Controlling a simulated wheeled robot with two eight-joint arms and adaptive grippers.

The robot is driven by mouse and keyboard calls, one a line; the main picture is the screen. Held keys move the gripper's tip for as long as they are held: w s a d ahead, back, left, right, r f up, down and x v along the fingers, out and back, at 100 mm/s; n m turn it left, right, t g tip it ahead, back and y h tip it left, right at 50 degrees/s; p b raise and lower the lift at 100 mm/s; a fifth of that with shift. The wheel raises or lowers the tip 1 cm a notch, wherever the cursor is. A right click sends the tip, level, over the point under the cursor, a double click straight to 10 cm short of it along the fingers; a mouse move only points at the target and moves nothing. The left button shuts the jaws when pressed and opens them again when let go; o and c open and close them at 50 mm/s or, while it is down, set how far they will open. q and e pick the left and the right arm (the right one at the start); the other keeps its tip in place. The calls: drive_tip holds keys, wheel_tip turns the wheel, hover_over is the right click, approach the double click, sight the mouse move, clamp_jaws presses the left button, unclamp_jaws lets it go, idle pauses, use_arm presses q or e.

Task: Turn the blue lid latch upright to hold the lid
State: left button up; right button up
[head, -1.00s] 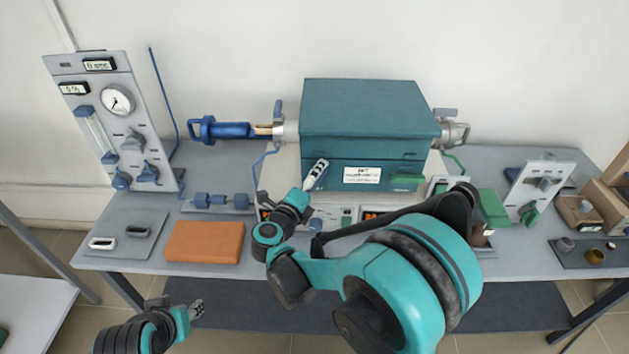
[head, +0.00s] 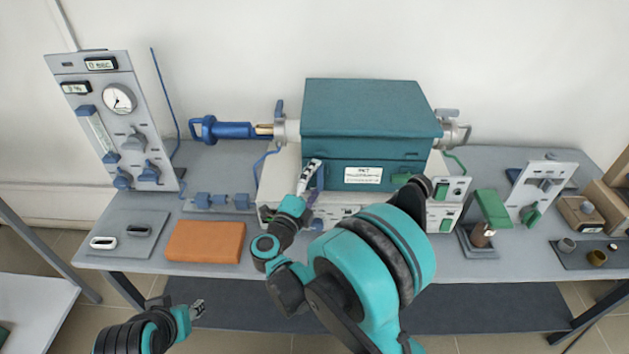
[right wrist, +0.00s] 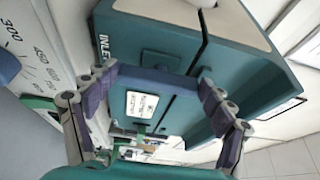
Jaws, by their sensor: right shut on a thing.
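The teal furnace (head: 370,108) stands at the back middle of the bench, its lid down. The blue lid latch (head: 320,178) is on its front, near the left corner, and looks about upright in the head view. My right gripper (head: 311,168) is at the latch. In the right wrist view, the latch shows as a blue bar (right wrist: 158,80) between the fingers of my right gripper (right wrist: 160,96), which is shut on it. My left gripper (head: 198,308) is low in front of the bench, away from the furnace; its finger gap is too small to judge.
A blue-handled rod (head: 228,130) sticks out of the furnace's left side. A gauge panel (head: 115,120) stands at the left. An orange block (head: 205,241) lies at the front left. A green-topped stand (head: 492,210) and a grey switch panel (head: 540,190) are at the right.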

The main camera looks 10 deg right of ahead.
drive_tip(key=o, duration=1.1)
drive_tip(key=shift+c, duration=0.2)
drive_tip(key=shift+a, duration=0.1)
drive_tip(key=v, duration=1.2)
